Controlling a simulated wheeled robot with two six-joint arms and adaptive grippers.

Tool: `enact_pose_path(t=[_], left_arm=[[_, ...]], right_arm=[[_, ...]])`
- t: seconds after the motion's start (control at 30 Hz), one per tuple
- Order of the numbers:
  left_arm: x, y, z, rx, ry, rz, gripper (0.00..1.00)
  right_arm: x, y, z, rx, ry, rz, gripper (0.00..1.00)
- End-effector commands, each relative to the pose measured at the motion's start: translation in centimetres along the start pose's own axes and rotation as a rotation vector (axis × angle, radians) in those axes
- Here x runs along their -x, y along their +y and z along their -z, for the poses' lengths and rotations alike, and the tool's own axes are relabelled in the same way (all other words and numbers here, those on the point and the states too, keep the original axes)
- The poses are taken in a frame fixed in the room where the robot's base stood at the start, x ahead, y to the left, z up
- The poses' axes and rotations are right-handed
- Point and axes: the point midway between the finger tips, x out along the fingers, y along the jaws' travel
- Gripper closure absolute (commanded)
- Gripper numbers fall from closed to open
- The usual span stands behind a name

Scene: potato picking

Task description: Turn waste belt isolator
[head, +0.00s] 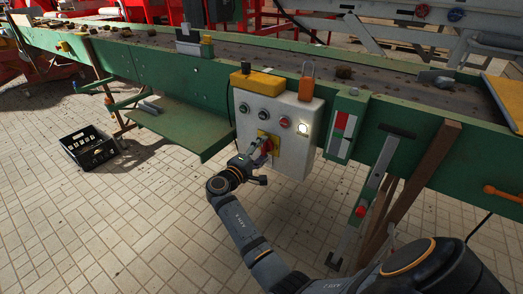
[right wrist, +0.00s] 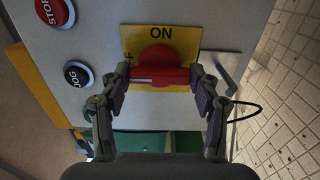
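The waste belt isolator is a red rotary handle (right wrist: 160,76) on a yellow plate (right wrist: 183,40) marked ON, low on the pale control box (head: 297,150). The handle also shows in the head view (head: 267,145). In the right wrist view it lies level, with a pale line on its left half. ON is above it, and a label at the left is partly hidden by a finger. My right gripper (right wrist: 160,80) has one finger at each end of the handle, and the handle fills the gap between the fingertips. My left gripper is out of view.
STOP (right wrist: 54,10) and JOG (right wrist: 77,73) buttons sit close to the gripper. An orange padlock (head: 307,82) and yellow block (head: 258,83) top the box. The green conveyor (head: 150,65) runs behind. A black crate (head: 90,147) stands on the tiled floor at left.

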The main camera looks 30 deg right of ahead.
Motion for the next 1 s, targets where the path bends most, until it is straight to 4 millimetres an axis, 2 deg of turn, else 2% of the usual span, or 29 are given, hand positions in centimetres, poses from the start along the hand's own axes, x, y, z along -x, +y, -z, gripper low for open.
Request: enact_pose_path(t=[0.03, 0.13, 0.6, 0.77, 1.0], left_arm=[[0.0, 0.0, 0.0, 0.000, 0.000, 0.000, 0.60], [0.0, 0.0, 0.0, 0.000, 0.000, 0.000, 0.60], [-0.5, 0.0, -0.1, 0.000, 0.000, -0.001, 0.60], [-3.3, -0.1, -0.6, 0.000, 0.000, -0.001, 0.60], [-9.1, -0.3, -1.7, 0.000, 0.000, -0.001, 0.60]], right_arm=[[0.0, -0.1, 0.0, 0.000, 0.000, 0.001, 0.29], [0.0, 0.0, 0.0, 0.000, 0.000, 0.001, 0.16], [0.0, -0.3, 0.0, -0.019, -0.001, 0.001, 0.16], [0.0, -1.0, 0.0, -0.170, -0.001, 0.001, 0.16], [0.0, -1.3, 0.0, -0.558, -0.001, -0.001, 0.16]])
